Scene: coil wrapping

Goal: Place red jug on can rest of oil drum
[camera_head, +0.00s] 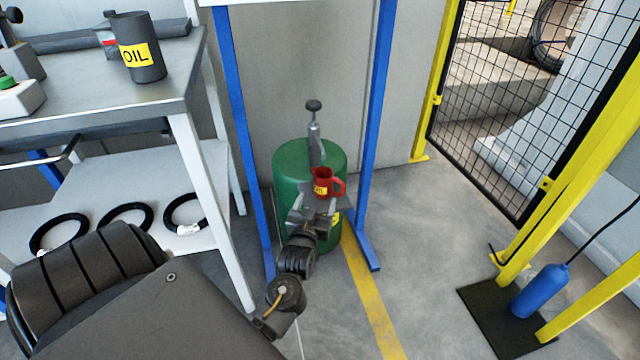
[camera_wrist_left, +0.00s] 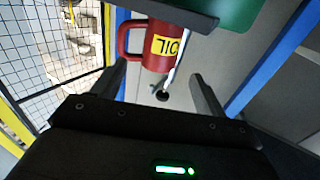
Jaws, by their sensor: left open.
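The red jug (camera_head: 321,187) with a yellow OIL label stands upright on the dark grey can rest (camera_head: 342,202) at the front of the green oil drum (camera_head: 290,160). In the left wrist view, which is upside down, the jug (camera_wrist_left: 150,42) has its base against the can rest (camera_wrist_left: 185,12), and its handle points left. My left gripper (camera_head: 316,214) is at the near side of the can rest. Its two fingers are spread wide and empty, with the jug just beyond the tips (camera_wrist_left: 158,78). The right gripper is out of view.
A hand pump (camera_head: 315,135) rises from the drum. Blue posts (camera_head: 372,130) flank it. A workbench (camera_head: 150,110) with a black OIL can (camera_head: 140,62) stands left, with several black coils below. A yellow-framed mesh fence (camera_head: 500,110) and blue cylinder (camera_head: 540,291) are right.

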